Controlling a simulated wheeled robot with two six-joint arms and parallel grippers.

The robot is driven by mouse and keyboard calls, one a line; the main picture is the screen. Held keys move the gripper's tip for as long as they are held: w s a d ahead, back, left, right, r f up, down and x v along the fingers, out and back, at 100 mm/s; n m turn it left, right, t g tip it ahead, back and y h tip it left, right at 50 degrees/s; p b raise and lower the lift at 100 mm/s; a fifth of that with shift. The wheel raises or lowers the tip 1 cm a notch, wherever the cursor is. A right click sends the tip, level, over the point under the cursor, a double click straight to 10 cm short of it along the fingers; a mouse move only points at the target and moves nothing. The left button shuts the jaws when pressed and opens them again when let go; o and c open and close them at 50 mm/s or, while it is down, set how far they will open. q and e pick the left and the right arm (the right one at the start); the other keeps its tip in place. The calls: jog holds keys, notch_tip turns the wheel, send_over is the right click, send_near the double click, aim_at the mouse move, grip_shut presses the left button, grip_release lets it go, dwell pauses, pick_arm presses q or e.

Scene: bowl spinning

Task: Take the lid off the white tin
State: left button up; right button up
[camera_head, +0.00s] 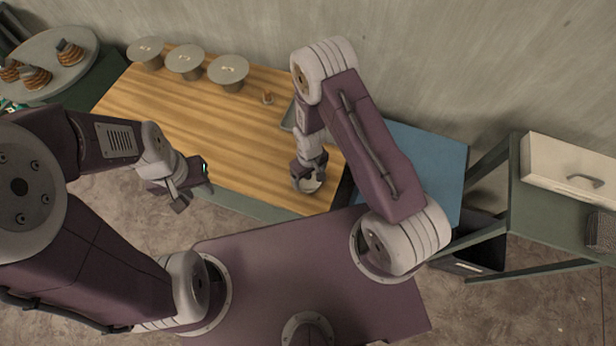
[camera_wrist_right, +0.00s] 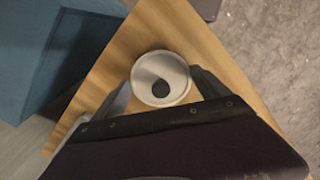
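A pale round tin (camera_head: 312,185) stands near the front right corner of the wooden table. In the right wrist view the tin (camera_wrist_right: 141,91) is seen from above, with a pale rim and a dark round spot in its middle, perhaps a knob. My right gripper (camera_head: 307,176) is over it. Its fingers (camera_wrist_right: 160,84) are wide apart, one on each side of the tin; whether they touch it is unclear. My left gripper (camera_head: 192,188) is open and empty, off the table's front left edge.
Three grey disc-topped objects (camera_head: 184,60) stand along the table's back left. A small brown item (camera_head: 267,98) is near the back middle. A blue surface (camera_head: 425,165) lies to the right. The middle of the wooden table (camera_head: 225,125) is clear.

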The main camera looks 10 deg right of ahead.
aim_at(309, 176)
jog(key=shift+r, duration=0.6)
notch_tip(309, 176, up, 3)
jog(key=shift+w+f+b, duration=0.1)
jog(key=shift+b, duration=0.4)
jog(key=s+a+r+b, duration=0.1)
jog(key=s+a+r, duration=0.3)
jog(key=s+r, duration=0.3)
jog(key=shift+s, duration=2.1)
